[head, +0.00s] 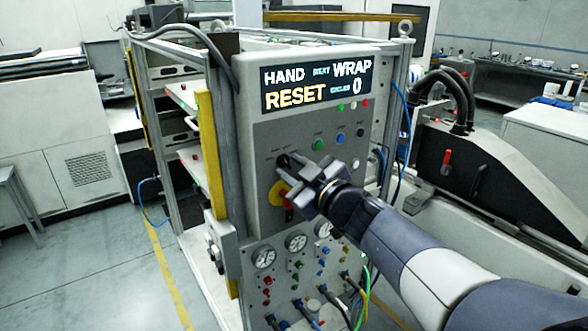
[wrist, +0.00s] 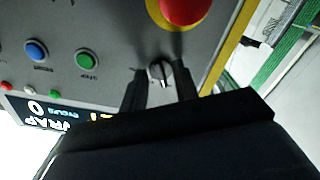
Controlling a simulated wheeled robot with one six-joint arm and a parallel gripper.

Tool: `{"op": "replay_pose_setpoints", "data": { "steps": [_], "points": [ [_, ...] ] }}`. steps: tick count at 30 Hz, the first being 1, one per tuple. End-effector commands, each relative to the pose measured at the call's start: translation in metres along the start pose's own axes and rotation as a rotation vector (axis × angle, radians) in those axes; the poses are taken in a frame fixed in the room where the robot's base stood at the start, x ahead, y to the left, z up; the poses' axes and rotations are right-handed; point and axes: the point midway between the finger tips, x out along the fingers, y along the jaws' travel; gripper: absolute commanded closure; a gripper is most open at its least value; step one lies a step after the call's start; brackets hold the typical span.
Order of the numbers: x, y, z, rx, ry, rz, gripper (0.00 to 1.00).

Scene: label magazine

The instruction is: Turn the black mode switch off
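The black mode switch (wrist: 160,72) is a small round rotary knob with a pale pointer line, on the grey panel (wrist: 110,25). In the wrist view it sits between the two fingertips of my gripper (wrist: 160,83). The fingers stand apart, one on each side, with a gap visible around the knob; I cannot tell whether either touches it. The pointer is close to upright in that view. In the head view my gripper (head: 290,167) is at the panel's left part and covers most of the switch. The small lettering around the switch is too blurred to read.
A red knob (wrist: 185,8) on a yellow plate is close to the switch. Green (head: 318,144) and blue (head: 340,138) buttons are to its right in the head view. The display (head: 317,87) above reads HAND, WRAP, RESET and 0. Gauges (head: 296,241) and hoses are below.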

Motion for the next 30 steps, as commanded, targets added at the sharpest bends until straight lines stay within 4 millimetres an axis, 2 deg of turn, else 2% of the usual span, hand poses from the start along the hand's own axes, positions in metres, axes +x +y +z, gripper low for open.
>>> {"op": "replay_pose_setpoints", "data": {
  "steps": [8, 19, 30],
  "points": [
    [0.0012, 0.0001, 0.0, 0.0, 0.0, 0.0, 0.71],
    [0.001, 0.0, -0.0001, 0.0, 0.0, 0.0, 1.0],
    [0.001, -0.0003, 0.0003, -0.011, 0.0, 0.0, 1.0]
  ]
}}
